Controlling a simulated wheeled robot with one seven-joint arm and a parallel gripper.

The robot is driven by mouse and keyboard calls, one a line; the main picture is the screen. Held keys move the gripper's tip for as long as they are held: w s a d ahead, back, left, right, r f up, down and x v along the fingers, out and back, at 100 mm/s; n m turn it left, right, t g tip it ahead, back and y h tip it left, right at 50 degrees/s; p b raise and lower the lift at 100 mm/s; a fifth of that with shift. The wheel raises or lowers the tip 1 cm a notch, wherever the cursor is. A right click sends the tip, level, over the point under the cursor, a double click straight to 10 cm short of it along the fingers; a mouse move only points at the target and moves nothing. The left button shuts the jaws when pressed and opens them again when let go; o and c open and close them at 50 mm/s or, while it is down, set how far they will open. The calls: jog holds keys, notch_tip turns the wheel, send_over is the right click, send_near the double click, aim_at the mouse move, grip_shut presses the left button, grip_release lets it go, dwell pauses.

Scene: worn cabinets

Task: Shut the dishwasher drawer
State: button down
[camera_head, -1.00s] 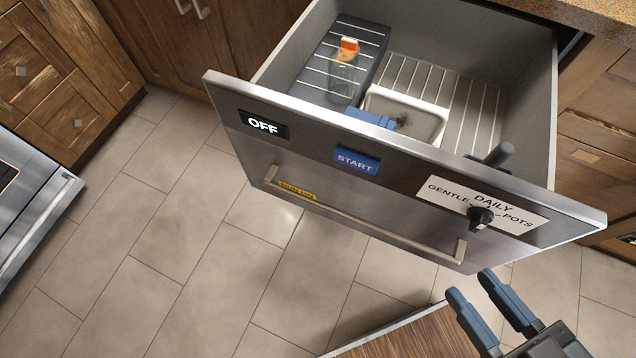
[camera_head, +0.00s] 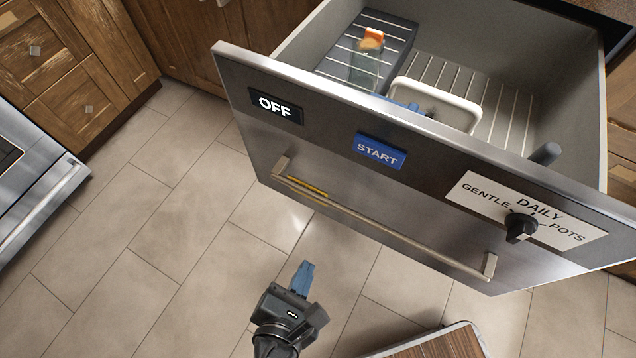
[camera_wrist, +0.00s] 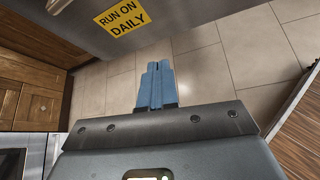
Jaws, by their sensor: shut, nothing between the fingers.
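The dishwasher drawer (camera_head: 330,170) is pulled out, with a steel front, an OFF display, a blue START button, a dial and a long bar handle (camera_head: 390,228). Inside stand a clear bottle with an orange cap (camera_head: 368,58), a pale tray (camera_head: 436,104) and a blue item partly hidden by the front. My gripper (camera_head: 303,278) is shut and empty, in front of and below the drawer front, apart from it. In the wrist view my blue fingers (camera_wrist: 156,85) are together, and the drawer front (camera_wrist: 190,22) with its yellow label fills the top.
Wooden cabinets (camera_head: 70,50) stand at the back left, and a steel appliance (camera_head: 30,165) is at the left edge. A wood-topped surface (camera_head: 440,345) lies at the bottom right. Tiled floor (camera_head: 190,230) is open to the left of my gripper.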

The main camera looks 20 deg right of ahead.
jog(key=w+a+r+n+t+h+b, duration=0.1)
jog(key=w+a+r+n+t+h, duration=0.2)
jog(key=r+h, duration=0.45)
jog(key=m+y+p, duration=0.1)
jog(key=y+p, duration=0.1)
jog(key=p, duration=0.1)
send_near(324, 168)
jog(key=shift+h, duration=0.25)
jog(key=x, duration=0.5)
jog(key=shift+w+d+f, duration=0.1)
jog(key=shift+w+d, duration=0.1)
jog(key=shift+w, duration=0.1)
jog(key=shift+w+d+b, duration=0.3)
jog(key=shift+w+d, duration=0.1)
jog(key=shift+w, duration=0.1)
